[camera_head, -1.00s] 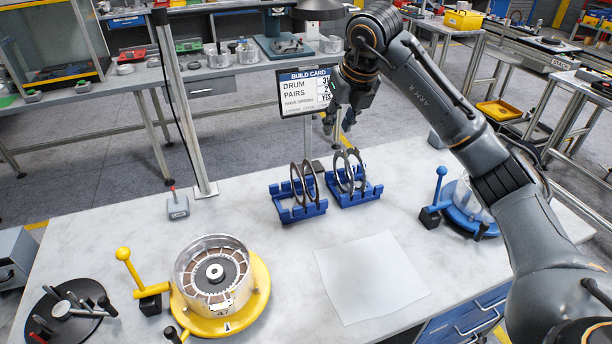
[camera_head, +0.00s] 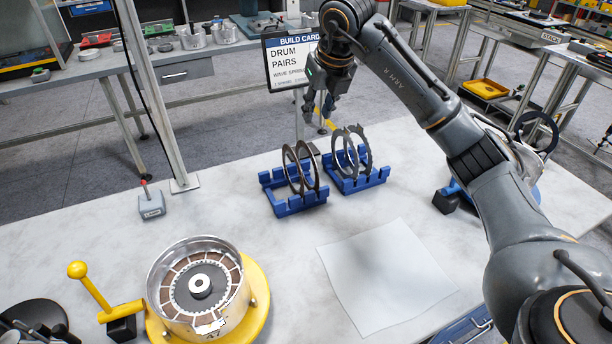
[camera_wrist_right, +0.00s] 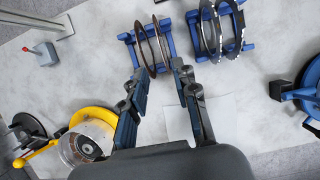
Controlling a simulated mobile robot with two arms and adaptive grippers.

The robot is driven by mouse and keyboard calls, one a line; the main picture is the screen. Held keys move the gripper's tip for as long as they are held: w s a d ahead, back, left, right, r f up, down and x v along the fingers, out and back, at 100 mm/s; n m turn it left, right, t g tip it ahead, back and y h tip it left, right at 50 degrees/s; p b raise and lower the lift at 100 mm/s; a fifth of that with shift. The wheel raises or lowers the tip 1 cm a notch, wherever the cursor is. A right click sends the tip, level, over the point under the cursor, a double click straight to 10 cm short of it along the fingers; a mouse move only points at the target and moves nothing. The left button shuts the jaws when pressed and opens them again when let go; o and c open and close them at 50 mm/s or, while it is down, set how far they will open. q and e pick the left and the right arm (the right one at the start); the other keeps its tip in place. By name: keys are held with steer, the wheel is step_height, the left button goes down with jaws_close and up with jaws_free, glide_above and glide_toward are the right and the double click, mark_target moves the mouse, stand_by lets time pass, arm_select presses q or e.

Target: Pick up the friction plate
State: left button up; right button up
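Two thin brown-grey ring plates, which look like friction plates (camera_head: 289,169), stand upright in the left blue rack (camera_head: 299,205). They also show in the right wrist view (camera_wrist_right: 147,52). The right blue rack (camera_head: 371,181) holds upright grey plates (camera_head: 364,150) with toothed outer edges. My right gripper (camera_head: 318,112) hangs above and behind the racks in the head view, pointing down and touching neither. In the right wrist view its fingers (camera_wrist_right: 158,72) are spread and empty, with the left rack's plates just beyond the tips. My left gripper is not in view.
A drum (camera_head: 176,318) sits on a yellow fixture (camera_head: 259,298) with a lever at front left. A white sheet (camera_head: 388,275) lies at front centre. A build card (camera_head: 290,62) stands behind the racks. A grey box (camera_head: 151,206) with a red-tipped switch sits left.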

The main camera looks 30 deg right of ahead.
mark_target(307, 148)
steer(key=p+x, duration=0.3)
steer(key=x, duration=1)
steer(key=shift+s+f+p, duration=0.1)
steer(key=shift+f+p, duration=0.25)
steer(key=shift+p, duration=0.05)
steer(key=shift+w+f, duration=0.2)
steer(key=shift+f, duration=0.2)
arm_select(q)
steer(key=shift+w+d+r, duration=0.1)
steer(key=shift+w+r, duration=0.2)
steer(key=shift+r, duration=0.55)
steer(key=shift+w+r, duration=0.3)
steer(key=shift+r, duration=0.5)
arm_select(e)
jaws_close()
